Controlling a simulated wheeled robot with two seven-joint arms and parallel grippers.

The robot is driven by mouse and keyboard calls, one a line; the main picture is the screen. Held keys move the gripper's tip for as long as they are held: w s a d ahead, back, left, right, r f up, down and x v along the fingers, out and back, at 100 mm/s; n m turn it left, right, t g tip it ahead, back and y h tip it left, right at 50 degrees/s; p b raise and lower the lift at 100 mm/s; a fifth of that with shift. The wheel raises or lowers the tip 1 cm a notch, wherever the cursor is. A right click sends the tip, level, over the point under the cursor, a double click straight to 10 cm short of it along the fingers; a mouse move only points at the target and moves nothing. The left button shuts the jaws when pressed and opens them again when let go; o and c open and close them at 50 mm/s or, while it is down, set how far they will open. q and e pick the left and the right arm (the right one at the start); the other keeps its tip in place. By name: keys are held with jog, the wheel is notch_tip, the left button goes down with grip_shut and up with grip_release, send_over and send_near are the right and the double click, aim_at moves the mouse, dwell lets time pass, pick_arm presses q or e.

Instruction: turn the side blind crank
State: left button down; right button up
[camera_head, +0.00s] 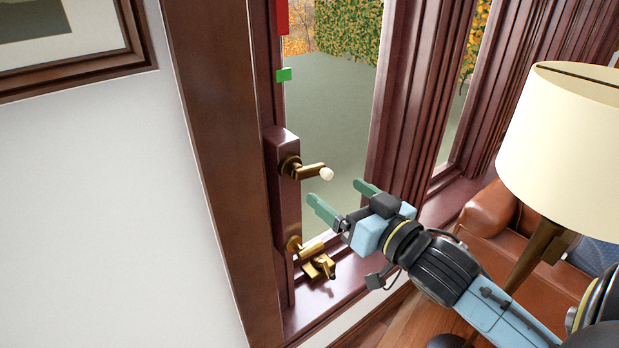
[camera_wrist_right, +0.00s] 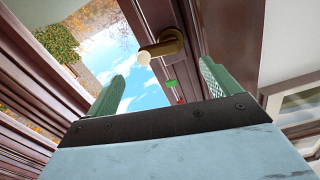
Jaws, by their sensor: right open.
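The side blind crank (camera_head: 308,170) is a brass arm with a white knob (camera_head: 327,174), on a dark red-brown box on the window frame. The crank arm points right in the head view. In the right wrist view the crank (camera_wrist_right: 168,44) and its white knob (camera_wrist_right: 144,57) show just beyond the fingertips, between them. My right gripper (camera_head: 337,192) is open, with green fingers spread, just below and right of the knob. I see no contact with the knob. My left gripper is not in view.
A second brass handle (camera_head: 308,246) and a brass latch (camera_head: 320,267) sit lower on the frame. A green marker (camera_head: 284,75) and a red marker (camera_head: 282,16) are above. A lamp (camera_head: 568,140) and leather chair (camera_head: 492,212) stand at right.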

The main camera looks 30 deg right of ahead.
aim_at(312, 173)
jog(key=shift+w+a+f+b, duration=0.1)
jog(key=shift+w+b, duration=1.05)
jog(key=shift+b, duration=0.55)
jog(key=shift+w+a+f+b, duration=0.1)
jog(key=shift+w+b, duration=1)
jog(key=shift+b, duration=0.55)
jog(key=w, duration=0.4)
jog(key=shift+w+a+r+p, duration=0.1)
jog(key=shift+w+r+p, duration=0.05)
jog(key=shift+r+p, duration=0.15)
jog(key=shift+w+f, duration=0.1)
jog(key=shift+w, duration=0.4)
jog(key=shift+c, duration=0.3)
